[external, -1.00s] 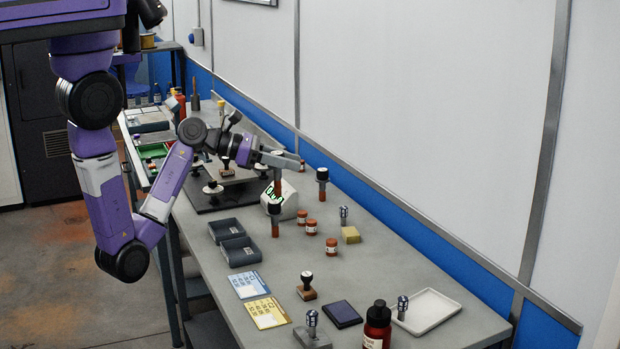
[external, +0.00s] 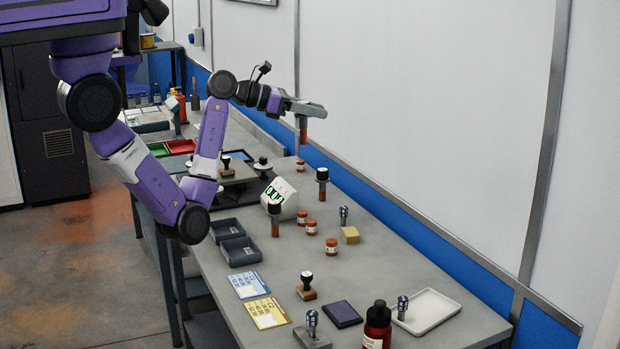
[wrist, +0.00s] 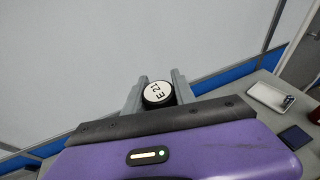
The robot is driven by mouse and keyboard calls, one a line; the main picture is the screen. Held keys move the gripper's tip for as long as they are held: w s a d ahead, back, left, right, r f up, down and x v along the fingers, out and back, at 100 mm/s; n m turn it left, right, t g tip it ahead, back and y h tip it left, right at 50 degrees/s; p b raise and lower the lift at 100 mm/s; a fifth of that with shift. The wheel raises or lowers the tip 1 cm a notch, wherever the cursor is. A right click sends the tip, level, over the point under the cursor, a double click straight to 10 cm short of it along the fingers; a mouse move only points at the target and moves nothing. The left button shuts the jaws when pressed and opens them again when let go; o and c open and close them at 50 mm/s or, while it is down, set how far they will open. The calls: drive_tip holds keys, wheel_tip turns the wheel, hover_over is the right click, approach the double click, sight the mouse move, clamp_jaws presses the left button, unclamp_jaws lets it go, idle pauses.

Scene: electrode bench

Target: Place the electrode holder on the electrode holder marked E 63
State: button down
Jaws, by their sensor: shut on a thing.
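My gripper (external: 304,110) is shut on an electrode holder (external: 302,134) with a copper-coloured lower part, held upright well above the bench. In the wrist view its round white cap (wrist: 157,92) reads "E 21", between the two fingers (wrist: 156,97). Two similar dark holders with pale tops and copper-coloured lower parts stand on the bench: one in front of the white display box (external: 275,218), one further right near the wall (external: 322,186). Their markings are too small to read, so I cannot tell which is E 63.
A white box with green digits (external: 285,192) stands mid-bench, with several small orange jars (external: 311,227) near it.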

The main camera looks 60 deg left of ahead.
drive_tip(key=w+a+r+n+y, duration=0.2)
drive_tip(key=w+a+r+y, duration=0.1)
drive_tip(key=w+a, duration=0.35)
drive_tip(key=w+a+r+n+y, duration=0.3)
drive_tip(key=w+a, duration=0.3)
drive_tip(key=a, duration=0.1)
drive_tip(key=w+a+f+n+y, duration=0.2)
drive_tip(key=a+f+y, duration=0.15)
drive_tip(key=a, duration=0.35)
wheel_tip(320, 180, down, 19)
drive_tip(key=p, duration=0.1)
drive_tip(key=shift+r+n+g, duration=0.15)
drive_tip(key=shift+n+g, duration=0.15)
drive_tip(key=c, duration=1)
unclamp_jaws()
drive_tip(key=shift+f, duration=0.2)
drive_tip(key=shift+c, duration=0.2)
drive_tip(key=v, duration=1.2)
drive_tip(key=shift+r+b, duration=0.25)
drive_tip(key=shift+b, duration=0.2)
